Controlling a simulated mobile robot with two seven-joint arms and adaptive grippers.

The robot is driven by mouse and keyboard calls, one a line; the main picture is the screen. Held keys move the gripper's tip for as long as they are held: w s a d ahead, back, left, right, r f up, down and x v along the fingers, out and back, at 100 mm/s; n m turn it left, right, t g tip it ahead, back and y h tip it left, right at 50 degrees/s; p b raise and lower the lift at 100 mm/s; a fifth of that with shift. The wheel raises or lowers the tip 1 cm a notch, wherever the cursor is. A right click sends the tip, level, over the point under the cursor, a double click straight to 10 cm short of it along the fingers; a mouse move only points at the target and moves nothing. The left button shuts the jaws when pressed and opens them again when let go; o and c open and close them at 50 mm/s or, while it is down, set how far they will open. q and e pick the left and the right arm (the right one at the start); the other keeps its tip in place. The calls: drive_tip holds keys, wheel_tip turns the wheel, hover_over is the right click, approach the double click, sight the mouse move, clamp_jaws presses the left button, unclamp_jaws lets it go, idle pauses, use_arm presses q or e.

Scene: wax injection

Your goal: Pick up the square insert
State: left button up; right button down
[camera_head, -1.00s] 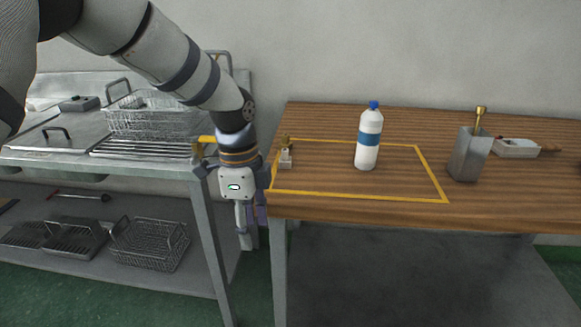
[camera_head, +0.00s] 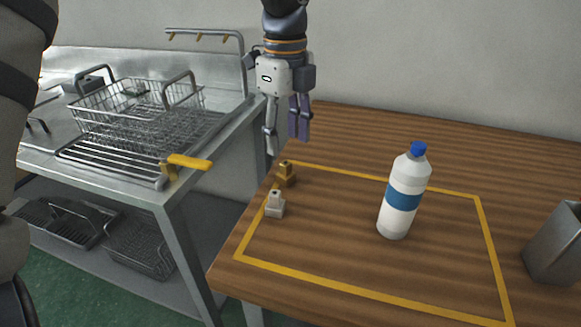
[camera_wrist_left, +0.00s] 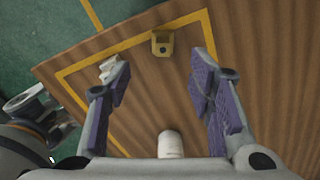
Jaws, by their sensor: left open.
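Two small pieces stand on the wooden table (camera_head: 340,288) at its left end: a brass-coloured piece (camera_head: 286,175) and a pale grey piece (camera_head: 275,207) nearer the front. I cannot tell for sure which is the square insert. My left gripper (camera_head: 287,138) points down, open and empty, above and behind both pieces. In the left wrist view, the brass piece (camera_wrist_left: 162,43) shows beyond the gap between the open fingers (camera_wrist_left: 160,88). The grey piece (camera_wrist_left: 109,68) is partly hidden by the left-hand finger there.
A white bottle with a blue cap (camera_head: 403,200) stands inside the yellow outline (camera_head: 370,292). A grey metal holder (camera_head: 556,245) stands at the right. A steel bench with wire baskets (camera_head: 135,112) and a yellow-handled lever (camera_head: 188,162) is at the left.

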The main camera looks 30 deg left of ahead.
sight(286, 163)
use_arm(q)
drive_tip(key=f, duration=0.7)
drive_tip(key=shift+w+a+f, duration=0.2)
drive_tip(key=shift+a+f, duration=0.05)
clamp_jaws()
